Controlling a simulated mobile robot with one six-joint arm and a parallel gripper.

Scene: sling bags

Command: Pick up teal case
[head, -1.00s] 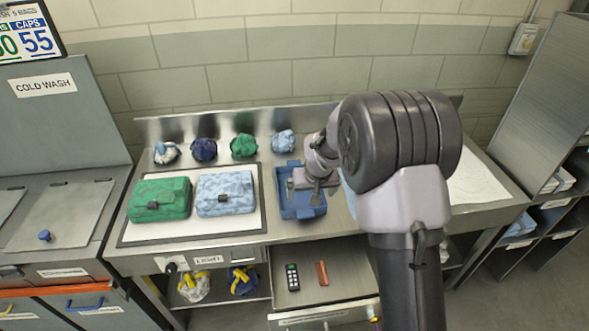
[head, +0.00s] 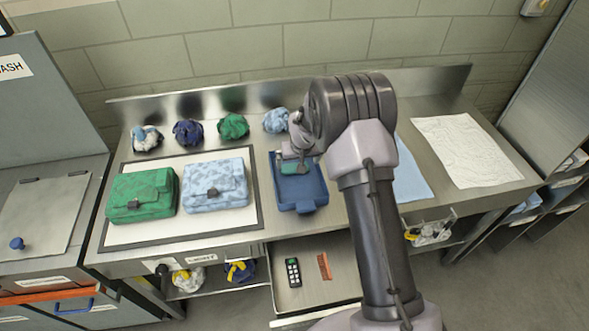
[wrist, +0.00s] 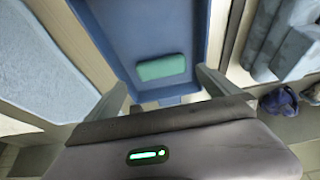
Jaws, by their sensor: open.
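The teal case (wrist: 161,67) is a small rounded box lying in the blue tray (wrist: 140,20), in the wrist view. In the head view the teal case (head: 290,168) shows partly below my gripper, inside the blue tray (head: 312,190). My gripper (wrist: 163,88) is open, its two fingers spread at either side of the case's near edge in the wrist view. Nothing is between the fingers. In the head view my gripper (head: 295,158) hangs over the back part of the tray, and my arm hides some of it.
A green bag (head: 142,194) and a light blue bag (head: 216,186) sit on a framed white mat left of the tray. Several crumpled cloth bundles line the back of the counter. An open drawer (head: 335,262) below holds a remote (head: 293,271). A white sheet (head: 465,150) lies right.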

